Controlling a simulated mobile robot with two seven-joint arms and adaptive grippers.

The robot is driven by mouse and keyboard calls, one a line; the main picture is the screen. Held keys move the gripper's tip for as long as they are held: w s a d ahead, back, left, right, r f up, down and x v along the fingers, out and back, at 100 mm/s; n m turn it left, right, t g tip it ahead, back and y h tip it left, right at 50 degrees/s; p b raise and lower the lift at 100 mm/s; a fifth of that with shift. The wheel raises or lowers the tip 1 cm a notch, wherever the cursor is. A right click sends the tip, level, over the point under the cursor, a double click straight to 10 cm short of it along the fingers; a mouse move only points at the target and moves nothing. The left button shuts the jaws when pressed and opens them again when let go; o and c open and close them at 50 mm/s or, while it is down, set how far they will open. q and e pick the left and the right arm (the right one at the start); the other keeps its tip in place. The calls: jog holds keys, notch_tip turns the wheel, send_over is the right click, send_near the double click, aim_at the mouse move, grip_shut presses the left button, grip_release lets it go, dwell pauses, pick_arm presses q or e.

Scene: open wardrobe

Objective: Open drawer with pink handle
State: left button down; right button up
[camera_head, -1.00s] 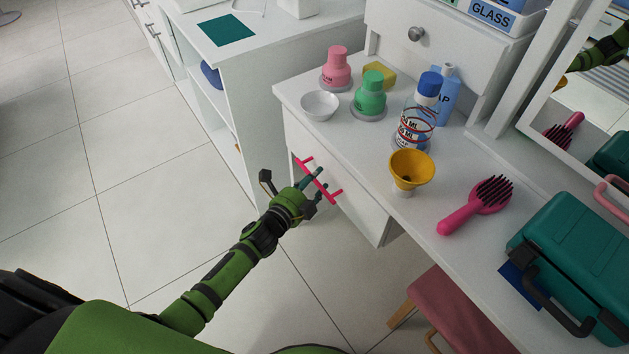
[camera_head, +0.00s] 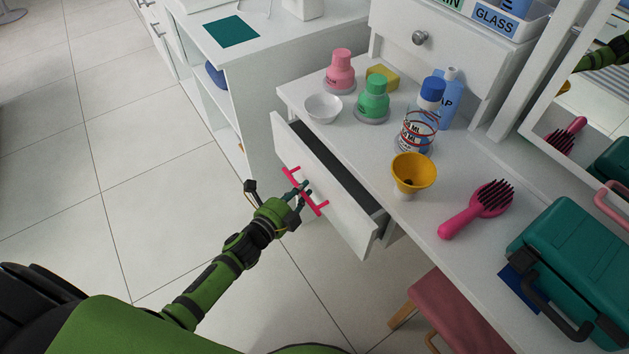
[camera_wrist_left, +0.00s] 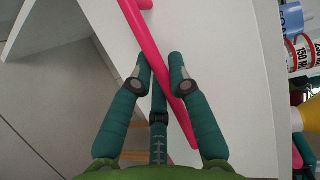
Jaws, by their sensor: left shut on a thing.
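The drawer (camera_head: 345,212) with the pink handle (camera_head: 318,207) stands partly pulled out of the white dressing table, and its dark inside shows behind the front panel. My left gripper (camera_head: 302,189) is at the middle of the handle. The drawer front (camera_wrist_left: 222,70) lies just behind the fingers. My right gripper is not in view.
The tabletop (camera_head: 385,155) holds a white bowl (camera_head: 323,108), pink (camera_head: 340,68) and green (camera_head: 373,97) bottles, a yellow funnel (camera_head: 413,172), a pink brush (camera_head: 475,208) and a teal case (camera_head: 575,250). A pink stool (camera_head: 455,310) stands at the lower right. Floor left of the drawer is clear.

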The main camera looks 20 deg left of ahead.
pick_arm(q)
jog(key=s+a+p, duration=0.1)
jog(key=s+a, duration=1.2)
jog(key=s, duration=0.4)
jog(key=shift+a+p, duration=0.2)
jog(key=shift+p, duration=0.15)
jog(key=c, duration=1.2)
grip_release()
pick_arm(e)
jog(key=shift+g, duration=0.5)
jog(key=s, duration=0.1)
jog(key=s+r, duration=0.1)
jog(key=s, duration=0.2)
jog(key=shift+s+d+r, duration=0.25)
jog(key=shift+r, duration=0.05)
pick_arm(q)
jog(key=shift+o, duration=0.2)
jog(key=shift+s, duration=0.15)
jog(key=v, duration=1.2)
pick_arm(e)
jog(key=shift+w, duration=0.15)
